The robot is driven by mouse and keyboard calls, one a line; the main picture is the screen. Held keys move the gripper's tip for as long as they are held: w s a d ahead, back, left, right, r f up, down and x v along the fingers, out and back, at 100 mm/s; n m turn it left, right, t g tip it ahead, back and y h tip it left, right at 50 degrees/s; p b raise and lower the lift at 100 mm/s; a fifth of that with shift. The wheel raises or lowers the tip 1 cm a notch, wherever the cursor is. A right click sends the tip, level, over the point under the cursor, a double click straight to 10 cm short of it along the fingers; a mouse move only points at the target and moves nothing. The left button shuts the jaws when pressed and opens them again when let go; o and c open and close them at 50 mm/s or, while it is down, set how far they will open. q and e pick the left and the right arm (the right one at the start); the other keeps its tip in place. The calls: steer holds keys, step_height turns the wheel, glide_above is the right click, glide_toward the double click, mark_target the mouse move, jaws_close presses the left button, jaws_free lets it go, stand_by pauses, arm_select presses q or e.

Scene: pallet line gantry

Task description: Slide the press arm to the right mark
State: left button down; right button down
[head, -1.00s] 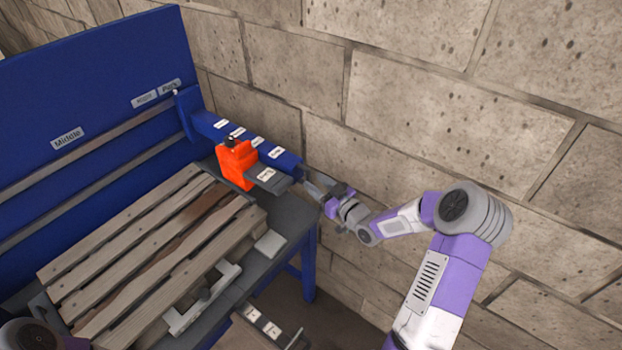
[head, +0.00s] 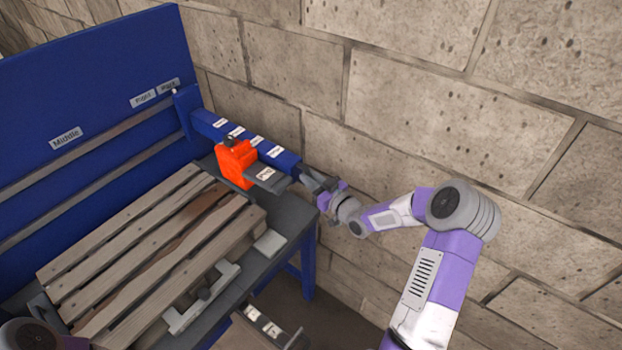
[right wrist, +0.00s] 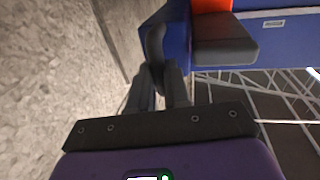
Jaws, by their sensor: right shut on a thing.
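The press arm is a blue beam (head: 205,122) that sticks out from the right end of the blue back panel (head: 90,95). It carries an orange-red block (head: 236,163) with a dark grey plate. In the right wrist view the beam (right wrist: 285,45) runs off to the right. My right gripper (head: 308,181) is at the beam's outer end. In the right wrist view its fingers (right wrist: 160,82) are shut on a dark handle (right wrist: 155,45) at that end. My left gripper is out of view.
A wooden pallet (head: 140,255) lies on the dark table (head: 290,220) below and left of the beam. A stone wall (head: 420,110) stands close behind my right arm. A grey bracket (head: 200,300) lies along the pallet's near side.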

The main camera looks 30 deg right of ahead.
mark_target(287, 185)
steer(key=a+b, duration=0.1)
steer(key=a, duration=0.1)
steer(key=s+a+b, duration=0.1)
steer(key=a, duration=0.1)
steer(key=s+a, duration=0.1)
steer(key=shift+s+a+f+b, duration=0.1)
steer(key=shift+s+a+b, duration=0.05)
steer(key=shift+a+b, duration=0.25)
steer(key=shift+s+a, duration=0.2)
steer(key=shift+a, duration=0.2)
steer(key=c, duration=1.1)
jaws_free()
steer(key=shift+d, duration=0.1)
